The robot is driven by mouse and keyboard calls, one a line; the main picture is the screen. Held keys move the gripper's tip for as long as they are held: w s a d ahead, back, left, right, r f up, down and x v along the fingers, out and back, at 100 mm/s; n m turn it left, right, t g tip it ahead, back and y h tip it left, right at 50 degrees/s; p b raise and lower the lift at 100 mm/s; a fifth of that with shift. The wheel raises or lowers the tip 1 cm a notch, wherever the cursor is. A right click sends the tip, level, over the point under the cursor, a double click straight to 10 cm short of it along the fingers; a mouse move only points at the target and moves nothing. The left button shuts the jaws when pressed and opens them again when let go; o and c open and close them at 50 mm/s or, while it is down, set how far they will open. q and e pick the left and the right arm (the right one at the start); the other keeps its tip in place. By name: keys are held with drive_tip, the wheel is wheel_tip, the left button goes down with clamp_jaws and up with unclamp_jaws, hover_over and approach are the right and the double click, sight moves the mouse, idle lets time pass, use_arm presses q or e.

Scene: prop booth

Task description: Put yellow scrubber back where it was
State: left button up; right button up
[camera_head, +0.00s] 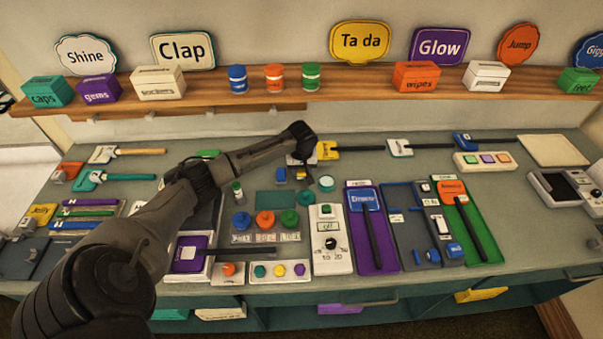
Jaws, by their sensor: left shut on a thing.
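The yellow scrubber (328,151) lies at the back of the counter, its yellow head to the left and its dark handle pointing right. My left arm reaches in from the lower left, and my left gripper (302,158) is at the left end of the yellow head. It is shut on the scrubber, but its fingertips are mostly hidden by the wrist. A white-headed scrubber (400,148) and a blue-headed scrubber (463,141) lie in line to the right, handles also pointing right. My right gripper is not in view.
A wooden shelf (340,88) with boxes, cans and signs runs above the back. Knobs and a white switch panel (333,258) stand at the front middle. Purple (362,258) and green (487,247) trays hold tools at the right. Bare counter lies around the scrubber handles.

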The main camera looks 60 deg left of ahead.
sight(302, 171)
use_arm(q)
drive_tip(key=shift+f, duration=0.95)
drive_tip(key=o, duration=0.9)
drive_tip(key=shift+f, duration=0.15)
drive_tip(key=shift+r, duration=0.2)
drive_tip(key=r, duration=0.3)
drive_tip(key=r+p, duration=0.1)
drive_tip(key=r, duration=0.3)
drive_tip(key=d+r, duration=0.1)
drive_tip(key=r, duration=0.2)
drive_tip(key=shift+s+d+r+p, duration=0.1)
drive_tip(key=shift+s+r+p, duration=0.15)
drive_tip(key=shift+r+p, duration=0.1)
drive_tip(key=shift+s+d+r, duration=0.1)
drive_tip(key=shift+r, duration=0.5)
